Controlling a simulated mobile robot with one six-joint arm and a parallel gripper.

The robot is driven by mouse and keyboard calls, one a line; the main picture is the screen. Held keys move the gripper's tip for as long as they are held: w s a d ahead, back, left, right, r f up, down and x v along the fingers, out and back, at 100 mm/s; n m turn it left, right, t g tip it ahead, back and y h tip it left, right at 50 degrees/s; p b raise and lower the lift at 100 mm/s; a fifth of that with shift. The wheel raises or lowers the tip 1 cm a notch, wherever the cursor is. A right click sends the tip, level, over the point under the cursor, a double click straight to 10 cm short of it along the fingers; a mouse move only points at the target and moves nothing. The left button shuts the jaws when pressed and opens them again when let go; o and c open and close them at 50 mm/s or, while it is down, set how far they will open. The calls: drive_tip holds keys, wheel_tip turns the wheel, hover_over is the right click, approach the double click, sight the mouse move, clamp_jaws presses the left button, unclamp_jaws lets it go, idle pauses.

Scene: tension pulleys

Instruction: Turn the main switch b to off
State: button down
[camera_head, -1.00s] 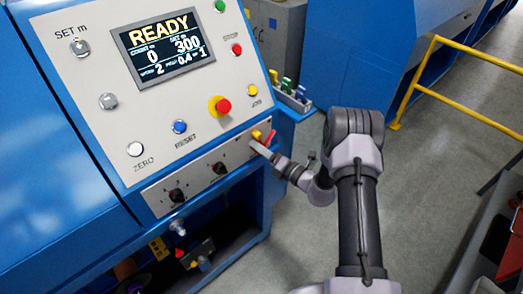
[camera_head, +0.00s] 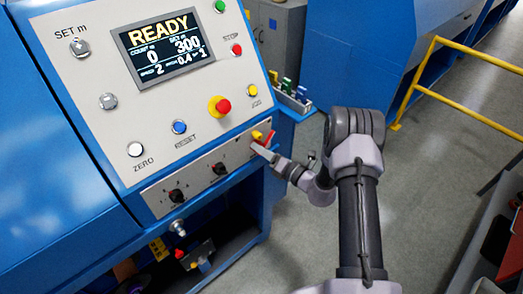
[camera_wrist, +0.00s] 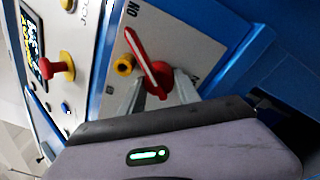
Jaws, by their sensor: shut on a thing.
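The main switch, a red rotary handle on a round red base, sits at the right end of the lower strip of the control panel in the head view (camera_head: 268,139). It also shows in the wrist view (camera_wrist: 147,62), its long handle slanting across the panel beside the printed word "ON". My gripper (camera_head: 262,149) reaches it from the lower right. In the wrist view my gripper's two grey fingers (camera_wrist: 157,92) stand on either side of the red base and are shut on the switch. The fingers partly hide the base.
The red emergency button (camera_head: 222,105) stands out from the panel above left. Two black knobs (camera_head: 220,168) are on the same strip. The display (camera_head: 163,47) reads READY. A yellow railing (camera_head: 450,98) stands at the right.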

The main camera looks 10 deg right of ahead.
drive_tip(key=n+b, duration=0.1)
drive_tip(key=n, duration=0.3)
drive_tip(key=shift+f, duration=0.1)
drive_tip(key=n+b, duration=0.2)
drive_tip(key=n, duration=0.2)
drive_tip(key=shift+g+h, duration=0.3)
drive_tip(key=shift+h, duration=0.1)
drive_tip(key=n+b, duration=0.3)
drive_tip(key=n, duration=0.1)
drive_tip(key=shift+n+h, duration=0.3)
drive_tip(key=shift+n+h+b, duration=0.3)
drive_tip(key=shift+n+b, duration=1.5)
drive_tip(key=shift+b, duration=0.05)
drive_tip(key=c, duration=0.9)
unclamp_jaws()
drive_tip(key=shift+d+r, duration=0.1)
drive_tip(key=shift+r, duration=0.1)
drive_tip(key=shift+s, duration=0.1)
